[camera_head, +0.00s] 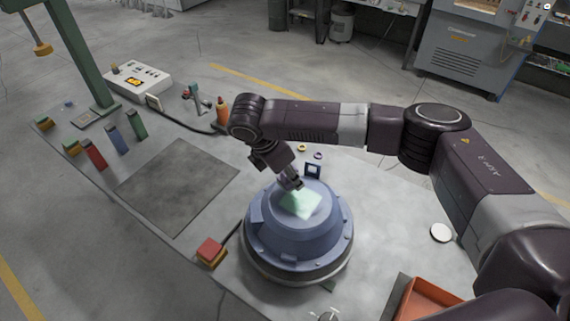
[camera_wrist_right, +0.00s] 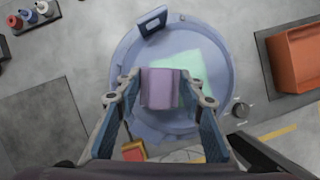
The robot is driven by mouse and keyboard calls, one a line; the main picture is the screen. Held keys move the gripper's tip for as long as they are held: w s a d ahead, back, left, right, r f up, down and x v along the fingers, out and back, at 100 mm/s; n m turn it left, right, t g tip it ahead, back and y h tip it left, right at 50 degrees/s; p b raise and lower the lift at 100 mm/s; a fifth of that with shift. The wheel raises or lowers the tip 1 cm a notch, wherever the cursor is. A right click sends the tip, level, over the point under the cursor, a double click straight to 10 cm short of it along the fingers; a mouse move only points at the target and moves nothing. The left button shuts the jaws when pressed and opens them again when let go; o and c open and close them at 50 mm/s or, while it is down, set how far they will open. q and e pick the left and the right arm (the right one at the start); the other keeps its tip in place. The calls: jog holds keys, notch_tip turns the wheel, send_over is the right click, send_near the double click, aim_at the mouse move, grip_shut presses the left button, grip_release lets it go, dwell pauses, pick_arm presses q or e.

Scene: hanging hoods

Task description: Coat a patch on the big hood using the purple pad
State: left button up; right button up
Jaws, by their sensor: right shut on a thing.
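The big hood (camera_head: 270,228) is a blue dome on a round base on the table. It also fills the middle of the right wrist view (camera_wrist_right: 135,60). A pale green square patch (camera_head: 302,203) lies on its upper surface; part of it shows beside the pad in the wrist view (camera_wrist_right: 205,70). My right gripper (camera_head: 292,183) is over the top of the hood, shut on the purple pad (camera_wrist_right: 160,92). The pad is at the patch's left edge in the wrist view; I cannot tell whether it touches the hood. My left gripper is not in view.
A red-and-yellow button box (camera_head: 210,251) sits left of the hood. A dark mat (camera_head: 180,187) lies further left, with small coloured blocks (camera_head: 94,153) beyond. An orange tray (camera_head: 430,302) and a white disc (camera_head: 441,232) are at the right. An orange bottle (camera_head: 222,110) stands behind.

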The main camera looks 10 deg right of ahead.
jog(key=shift+s+r, duration=0.1)
jog(key=shift+r, duration=0.7)
jog(key=shift+w+a+r, duration=0.1)
jog(key=shift+w+r, duration=0.05)
jog(key=shift+r, duration=0.35)
jog(key=shift+w+a+r, duration=0.1)
jog(key=shift+r, duration=0.4)
jog(key=shift+s+d+r, duration=0.15)
jog(key=shift+s+r, duration=0.05)
jog(key=shift+r, duration=0.1)
